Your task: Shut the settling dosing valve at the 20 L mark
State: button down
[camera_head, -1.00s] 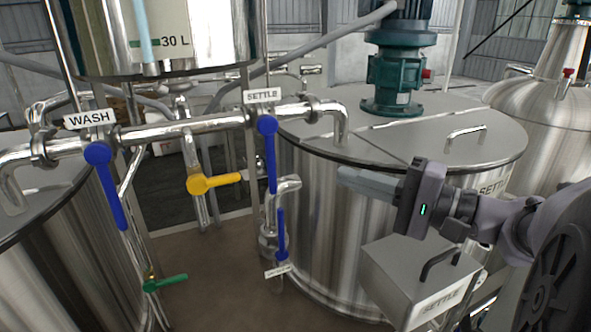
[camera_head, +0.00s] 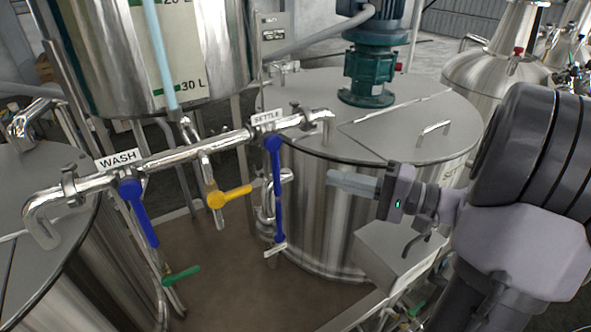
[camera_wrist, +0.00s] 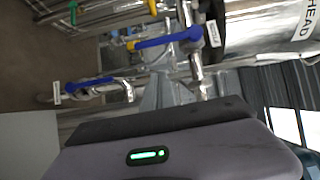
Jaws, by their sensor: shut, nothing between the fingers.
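The settling dosing valve has a blue lever (camera_head: 277,178) under the SETTLE tag (camera_head: 267,117) on the steel pipe. The lever hangs down, across the pipe. In the wrist view the lever (camera_wrist: 165,41) lies sideways. My gripper (camera_head: 330,181) is shut and empty, right of the lever and apart from it, in front of the settle tank. In the wrist view my fingers (camera_wrist: 168,92) point toward the pipework. The head tank's scale (camera_head: 178,60) shows a 30 L mark and, at the top edge, a partly cut 20 L mark. A pale blue column (camera_head: 160,50) runs along it; its top is out of view.
A blue WASH lever (camera_head: 138,212) hangs at left, a yellow lever (camera_head: 230,196) sits between, and a green lever (camera_head: 181,275) is low. A lower blue lever (camera_head: 279,225) hangs just below the settle lever. A grey box (camera_head: 392,255) stands below my gripper.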

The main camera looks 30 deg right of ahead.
aim_at(276, 173)
jog(key=w+a+p, duration=0.2)
jog(key=w+a, duration=0.2)
jog(key=a, duration=0.3)
jog(key=shift+w, duration=0.25)
jog(key=shift+f, duration=0.15)
jog(key=a+b, duration=0.1)
jog(key=b, duration=0.1)
jog(key=shift+m+b, duration=0.3)
jog(key=shift+d, duration=0.1)
